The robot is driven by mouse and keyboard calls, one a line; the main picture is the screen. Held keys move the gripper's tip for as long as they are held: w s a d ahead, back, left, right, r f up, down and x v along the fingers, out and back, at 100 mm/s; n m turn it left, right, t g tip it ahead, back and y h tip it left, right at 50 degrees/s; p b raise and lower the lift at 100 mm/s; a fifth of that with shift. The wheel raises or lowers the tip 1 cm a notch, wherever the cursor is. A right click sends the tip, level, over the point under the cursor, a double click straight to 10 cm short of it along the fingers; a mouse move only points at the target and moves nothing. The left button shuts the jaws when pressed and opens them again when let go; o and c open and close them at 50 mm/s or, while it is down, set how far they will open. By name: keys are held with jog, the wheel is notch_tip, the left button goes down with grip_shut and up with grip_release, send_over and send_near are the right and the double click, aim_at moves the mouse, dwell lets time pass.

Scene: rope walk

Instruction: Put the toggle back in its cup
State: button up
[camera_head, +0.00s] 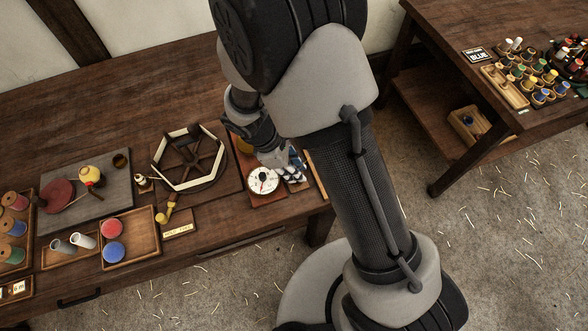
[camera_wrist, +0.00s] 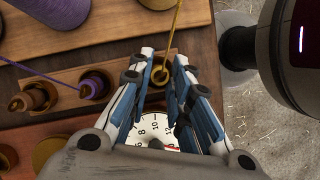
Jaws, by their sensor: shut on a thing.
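My gripper (camera_head: 292,172) is low over the right end of the long dark table, beside a white dial. In the wrist view its blue and white fingers (camera_wrist: 162,80) are closed around a small brass-coloured piece (camera_wrist: 160,74) with a dark round centre. A yellow cord (camera_wrist: 175,35) runs up from this piece. I cannot tell for sure whether this piece is the toggle. Which thing is its cup is unclear. The fingers hide part of the piece, and my arm covers part of the area in the head view.
The white dial (camera_head: 262,181) sits close by; its face (camera_wrist: 155,130) shows below the fingers. A purple spool (camera_wrist: 95,84) and a brown peg (camera_wrist: 38,97) stand left. A hexagonal frame (camera_head: 188,158) and trays fill the table leftward. A second table (camera_head: 440,60) stands right.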

jog(key=shift+f, duration=0.1)
jog(key=o, duration=0.8)
jog(key=shift+o, duration=0.2)
